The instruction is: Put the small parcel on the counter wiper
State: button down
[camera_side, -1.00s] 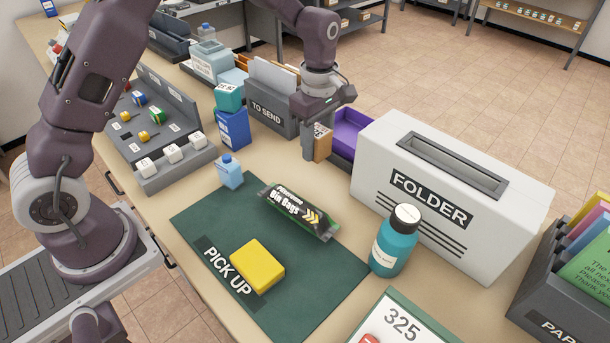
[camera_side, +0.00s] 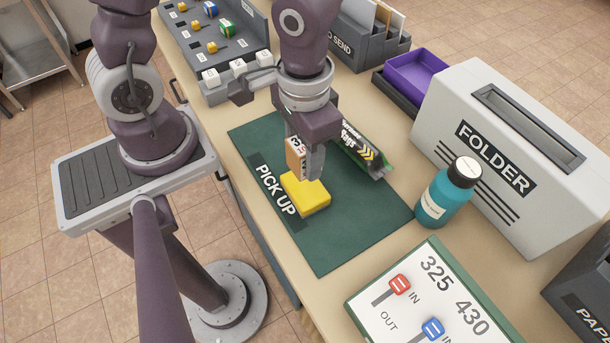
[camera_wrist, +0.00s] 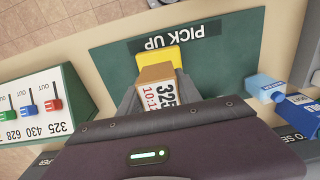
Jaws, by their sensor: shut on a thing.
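The small parcel (camera_side: 295,157) is a brown box with a white printed label. My gripper (camera_side: 306,166) is shut on it and holds it just above or at the yellow sponge (camera_side: 309,200), the counter wiper. The sponge lies on the green PICK UP mat (camera_side: 330,250). In the wrist view the parcel (camera_wrist: 160,88) sits between the fingers and covers part of the sponge (camera_wrist: 161,55). I cannot tell whether the parcel touches the sponge.
A black bin bags roll (camera_side: 365,157) lies on the mat, close to the right of my gripper. A teal bottle (camera_side: 443,195) and the white FOLDER box (camera_side: 520,150) stand further right. A board with numbered sliders (camera_side: 435,300) lies in front. The mat's front part is clear.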

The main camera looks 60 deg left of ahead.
aim_at(305, 186)
notch_tip(305, 186, down, 6)
jog(key=shift+r, duration=0.2)
jog(key=shift+f, duration=0.15)
jog(key=c, duration=0.8)
grip_release()
jog(key=shift+c, duration=0.2)
notch_tip(305, 186, up, 12)
jog(key=s+a+r+t, duration=0.2)
jog(key=a+r, duration=0.2)
jog(key=r, duration=0.2)
jog(key=s+a+r+t, duration=0.3)
jog(key=a+r, duration=0.2)
jog(key=r, duration=0.1)
jog(key=shift+a+t, duration=0.15)
jog(key=shift+t, duration=0.15)
